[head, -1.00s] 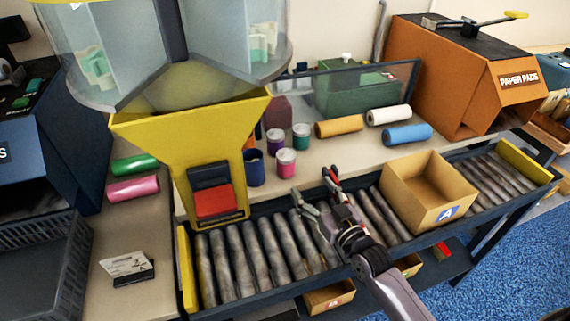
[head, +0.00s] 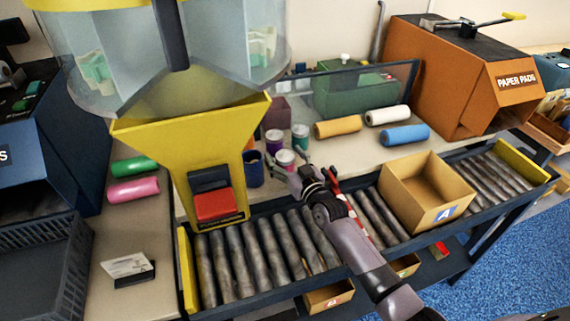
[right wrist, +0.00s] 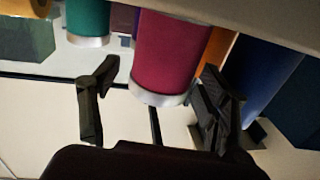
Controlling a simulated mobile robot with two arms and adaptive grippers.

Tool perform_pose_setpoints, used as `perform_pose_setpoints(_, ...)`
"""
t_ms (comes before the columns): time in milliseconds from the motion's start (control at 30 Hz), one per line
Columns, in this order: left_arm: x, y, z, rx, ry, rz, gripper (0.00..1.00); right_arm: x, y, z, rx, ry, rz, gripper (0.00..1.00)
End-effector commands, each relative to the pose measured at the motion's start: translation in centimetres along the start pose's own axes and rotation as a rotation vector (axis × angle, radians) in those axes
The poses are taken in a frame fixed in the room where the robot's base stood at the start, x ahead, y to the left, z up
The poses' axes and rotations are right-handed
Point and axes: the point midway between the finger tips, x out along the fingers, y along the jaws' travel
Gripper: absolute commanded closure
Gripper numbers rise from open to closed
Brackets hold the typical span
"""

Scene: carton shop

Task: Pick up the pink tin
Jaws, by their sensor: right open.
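The pink tin (head: 285,157) stands on the counter behind the roller conveyor, in front of a purple tin (head: 275,137) and a teal tin (head: 300,134). In the right wrist view the pink tin (right wrist: 170,55) is dark pink with a pale metal rim. My right gripper (head: 288,167) is open right at the tin. In the right wrist view its two fingers (right wrist: 155,100) are spread to either side of the tin's near end, with nothing held. In the head view the gripper partly hides the tin's lower part. My left gripper is not in view.
A blue cup (head: 254,170) stands close left of the pink tin, beside the yellow hopper (head: 190,145). An open carton (head: 428,190) sits on the conveyor (head: 262,255) to the right. Orange, white and blue rolls (head: 405,134) lie behind it.

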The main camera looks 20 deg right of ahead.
Motion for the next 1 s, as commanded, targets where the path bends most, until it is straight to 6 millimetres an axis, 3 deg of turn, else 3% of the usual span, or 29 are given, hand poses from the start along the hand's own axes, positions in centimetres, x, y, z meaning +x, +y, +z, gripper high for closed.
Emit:
perform_pose_setpoints(233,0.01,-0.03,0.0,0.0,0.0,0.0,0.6,0.16,0.01,0.03,0.0,0.0,0.0,0.31)
perform_pose_setpoints(1000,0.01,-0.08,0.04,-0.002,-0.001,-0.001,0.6,0.12,0.03,0.02,0.0,0.0,0.0,0.82)
